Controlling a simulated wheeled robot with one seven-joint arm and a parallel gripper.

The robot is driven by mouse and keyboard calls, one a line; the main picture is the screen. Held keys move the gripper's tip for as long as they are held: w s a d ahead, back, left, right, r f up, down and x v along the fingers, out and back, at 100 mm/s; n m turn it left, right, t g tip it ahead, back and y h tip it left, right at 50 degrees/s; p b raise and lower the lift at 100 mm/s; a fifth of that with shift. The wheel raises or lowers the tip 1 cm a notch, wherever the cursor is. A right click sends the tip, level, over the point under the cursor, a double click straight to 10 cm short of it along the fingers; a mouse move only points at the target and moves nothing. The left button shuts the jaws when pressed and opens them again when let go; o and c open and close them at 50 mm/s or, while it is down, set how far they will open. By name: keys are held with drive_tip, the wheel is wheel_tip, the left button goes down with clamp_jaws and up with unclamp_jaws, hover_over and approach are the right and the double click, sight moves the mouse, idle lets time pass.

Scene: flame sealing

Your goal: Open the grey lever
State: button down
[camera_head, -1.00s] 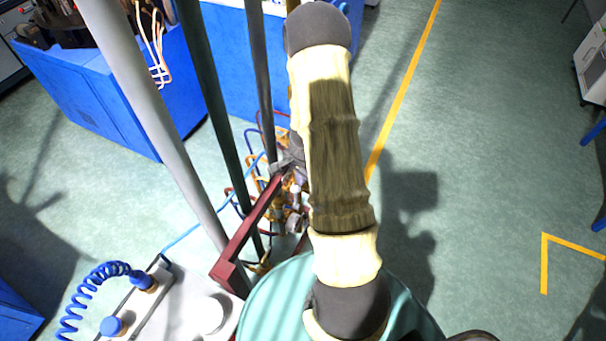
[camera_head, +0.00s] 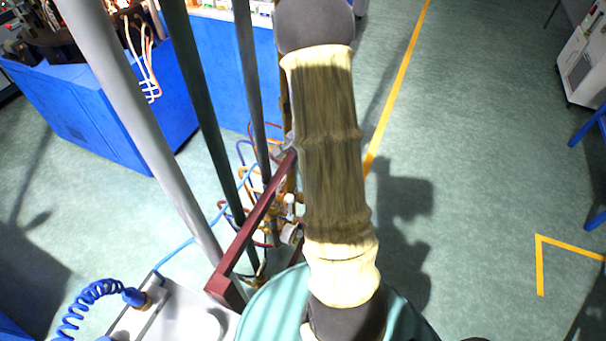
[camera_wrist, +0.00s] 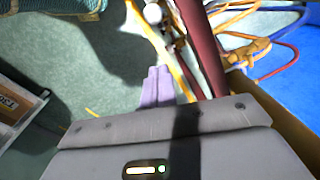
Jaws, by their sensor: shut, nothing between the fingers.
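My gripper (camera_wrist: 157,86) shows in the wrist view, its two pale purple fingertips shut together with nothing between them. Just beyond the fingers, at the top, is a small white round fitting (camera_wrist: 152,13) beside orange and red pipes. No part there can be told for certain as the grey lever. In the head view, a cluster of small valves and fittings (camera_head: 289,206) sits among coloured hoses, partly behind a dark red frame (camera_head: 252,222). A small grey-white part (camera_head: 290,233) shows there, possibly the lever. My gripper is hidden behind my arm in the head view.
A grey pole (camera_head: 135,120) and dark posts stand left of my arm. Coloured hoses (camera_wrist: 258,48) loop at the right of the wrist view. Blue cabinets (camera_head: 110,115) stand behind. Green floor (camera_head: 480,150) is open to the right.

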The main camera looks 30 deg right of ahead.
wheel_tip(320, 180, up, 2)
drive_tip(key=shift+s+a+r, duration=0.1)
drive_tip(key=shift+a+r, duration=0.05)
drive_tip(key=shift+r, duration=0.1)
idle(0.5)
